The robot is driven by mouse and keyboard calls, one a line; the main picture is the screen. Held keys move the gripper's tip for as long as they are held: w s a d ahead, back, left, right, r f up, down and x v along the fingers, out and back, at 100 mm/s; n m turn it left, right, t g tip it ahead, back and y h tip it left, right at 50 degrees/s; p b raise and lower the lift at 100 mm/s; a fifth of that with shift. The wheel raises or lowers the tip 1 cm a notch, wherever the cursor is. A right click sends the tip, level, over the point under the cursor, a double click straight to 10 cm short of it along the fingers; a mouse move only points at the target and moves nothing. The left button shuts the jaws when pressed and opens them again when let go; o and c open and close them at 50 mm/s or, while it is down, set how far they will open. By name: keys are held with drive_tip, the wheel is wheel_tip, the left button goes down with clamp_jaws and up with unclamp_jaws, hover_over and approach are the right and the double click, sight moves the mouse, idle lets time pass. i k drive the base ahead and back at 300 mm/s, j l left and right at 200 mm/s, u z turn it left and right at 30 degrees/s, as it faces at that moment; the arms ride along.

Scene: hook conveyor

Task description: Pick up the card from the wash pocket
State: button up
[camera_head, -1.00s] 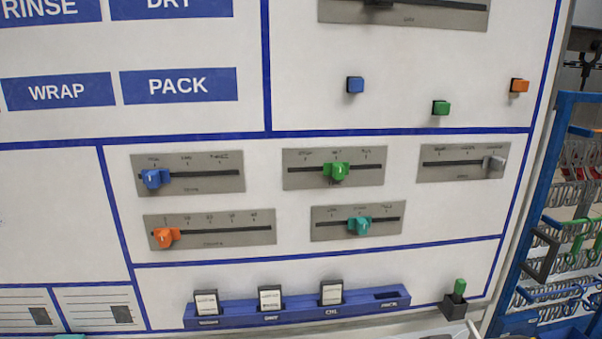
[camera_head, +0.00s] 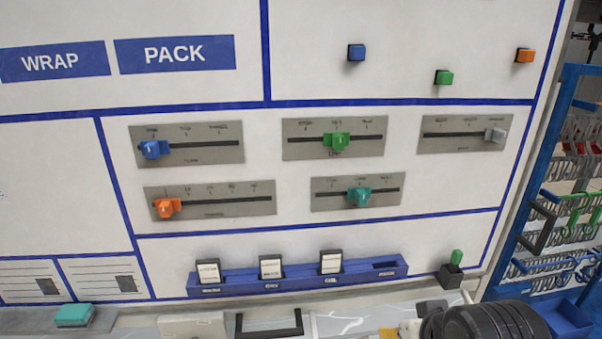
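A blue card rack (camera_head: 300,283) runs along the bottom of the white panel. Three white cards with dark top edges stand upright in it: a left card (camera_head: 208,273), a second card (camera_head: 271,268) and a third card (camera_head: 331,262). The rightmost pocket (camera_head: 385,266) holds no card. My gripper's fingers are not in view.
A black ribbed part (camera_head: 490,325), possibly of my arm, shows at the bottom right. A small dark holder (camera_head: 451,277) with a green piece stands right of the rack. A black handle (camera_head: 269,325) and a teal block (camera_head: 74,315) lie below. A blue frame (camera_head: 535,200) stands at right.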

sight(209, 272)
drive_tip(key=j, duration=1.4)
drive_tip(key=i+j+u, duration=0.1)
drive_tip(key=j, duration=1.3)
